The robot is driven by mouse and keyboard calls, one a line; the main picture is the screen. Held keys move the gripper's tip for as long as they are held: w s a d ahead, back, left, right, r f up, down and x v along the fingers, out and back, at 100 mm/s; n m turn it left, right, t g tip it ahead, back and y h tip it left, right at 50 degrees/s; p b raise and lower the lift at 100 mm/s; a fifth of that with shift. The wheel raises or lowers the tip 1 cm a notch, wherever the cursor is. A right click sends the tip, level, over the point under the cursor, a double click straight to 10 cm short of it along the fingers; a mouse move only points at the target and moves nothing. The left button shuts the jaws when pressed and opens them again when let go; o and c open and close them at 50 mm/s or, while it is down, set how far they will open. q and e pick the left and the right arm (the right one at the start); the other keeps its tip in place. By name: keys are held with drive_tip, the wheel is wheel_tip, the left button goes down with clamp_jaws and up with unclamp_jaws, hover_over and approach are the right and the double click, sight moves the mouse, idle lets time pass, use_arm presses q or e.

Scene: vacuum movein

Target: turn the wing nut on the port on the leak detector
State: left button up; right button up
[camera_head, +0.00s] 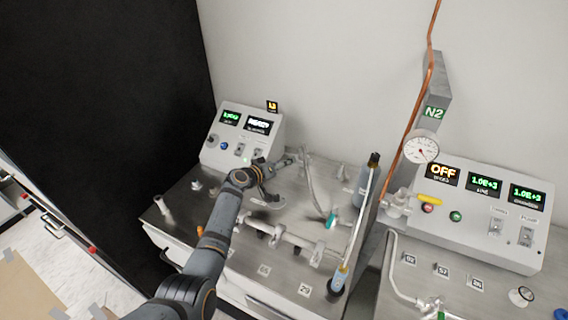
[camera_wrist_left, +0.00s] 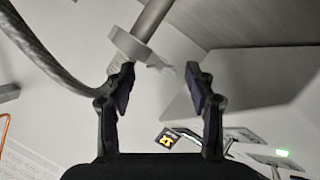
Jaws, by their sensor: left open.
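The leak detector (camera_head: 240,138) is the light grey box with lit green and white displays at the back left of the steel bench. My left gripper (camera_head: 274,182) is in front of its right side. In the left wrist view a grey metal port tube (camera_wrist_left: 152,18) comes down from the top, with a clamp ring (camera_wrist_left: 128,45) around it. A small wing nut (camera_wrist_left: 160,65) sticks out at the clamp's right side. My left gripper (camera_wrist_left: 161,82) is open, its fingertips on either side of the wing nut, with gaps visible. In the head view the arm and gripper hide the port and nut.
A grey flexible hose (camera_wrist_left: 45,50) curves past the left finger. On the bench, a pipe manifold (camera_head: 285,236) and a tall cylinder (camera_head: 362,185) stand to the right. A control box (camera_head: 483,215) and a gauge (camera_head: 421,147) are further right. A black panel (camera_head: 100,90) stands at left.

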use_arm(q)
drive_tip(key=shift+w+d+f, duration=0.15)
drive_tip(key=shift+w+d, duration=0.1)
drive_tip(key=shift+w, duration=0.1)
clamp_jaws()
idle(0.3)
drive_tip(key=m, duration=0.1)
drive_tip(key=m+y, duration=0.1)
drive_tip(key=shift+s+d+m+y, duration=0.1)
drive_tip(key=shift+d+m+y, duration=0.1)
drive_tip(key=shift+m+y, duration=0.1)
drive_tip(key=shift+d+m+t+y, duration=0.1)
drive_tip(key=shift+m+t+y, duration=0.3)
drive_tip(key=shift+m+y, duration=0.5)
drive_tip(key=shift+m, duration=0.3)
